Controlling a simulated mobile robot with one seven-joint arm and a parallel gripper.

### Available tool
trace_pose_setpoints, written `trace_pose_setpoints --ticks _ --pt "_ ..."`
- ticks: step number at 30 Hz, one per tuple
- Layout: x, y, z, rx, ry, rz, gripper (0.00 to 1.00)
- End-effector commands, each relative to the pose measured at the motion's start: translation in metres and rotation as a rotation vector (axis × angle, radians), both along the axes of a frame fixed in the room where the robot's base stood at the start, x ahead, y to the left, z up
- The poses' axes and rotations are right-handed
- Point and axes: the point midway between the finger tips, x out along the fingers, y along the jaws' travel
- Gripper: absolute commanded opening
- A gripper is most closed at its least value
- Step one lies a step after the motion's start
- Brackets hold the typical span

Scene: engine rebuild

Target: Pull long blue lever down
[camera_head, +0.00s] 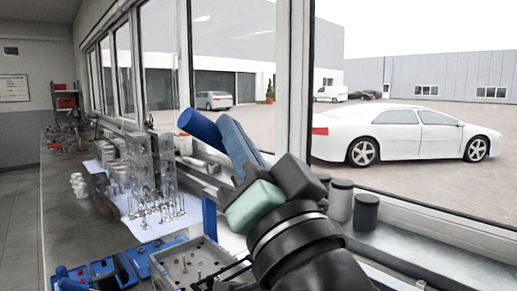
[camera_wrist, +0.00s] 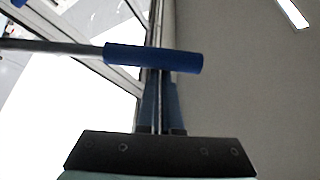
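The long lever's blue handle (camera_wrist: 152,58) crosses the wrist view on a grey rod (camera_wrist: 50,46) that comes in from the left. In the head view a blue cylinder (camera_head: 199,127), which looks like this handle, sits at the upper left of my gripper (camera_head: 222,122). In the wrist view my gripper (camera_wrist: 161,82) has its two blue fingers close together, with only a thin strip between them. The handle lies across their tip end, not between them. I cannot tell whether they touch. In the head view my gripper hides the lever's rod.
A workbench (camera_head: 62,218) runs along the windows with metal engine parts (camera_head: 150,165) on a white sheet. A grey tray (camera_head: 190,263) with small parts and blue holders (camera_head: 105,268) stand at the front. Dark canisters (camera_head: 365,213) stand on the sill at right.

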Motion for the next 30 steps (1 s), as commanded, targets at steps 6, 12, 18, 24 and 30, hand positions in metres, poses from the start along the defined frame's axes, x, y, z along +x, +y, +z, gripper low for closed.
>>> trace_pose_setpoints --ticks 6,12,18,24,30 --pt "-0.006 0.017 -0.037 -0.079 -0.036 0.014 0.00" --pt "-0.009 0.023 -0.047 -0.119 -0.064 0.015 0.00" --pt "-0.010 0.025 -0.050 -0.134 -0.076 0.014 0.00" --pt "-0.010 0.025 -0.050 -0.136 -0.076 0.015 0.00" --pt "-0.010 0.025 -0.050 -0.135 -0.075 0.016 0.00"
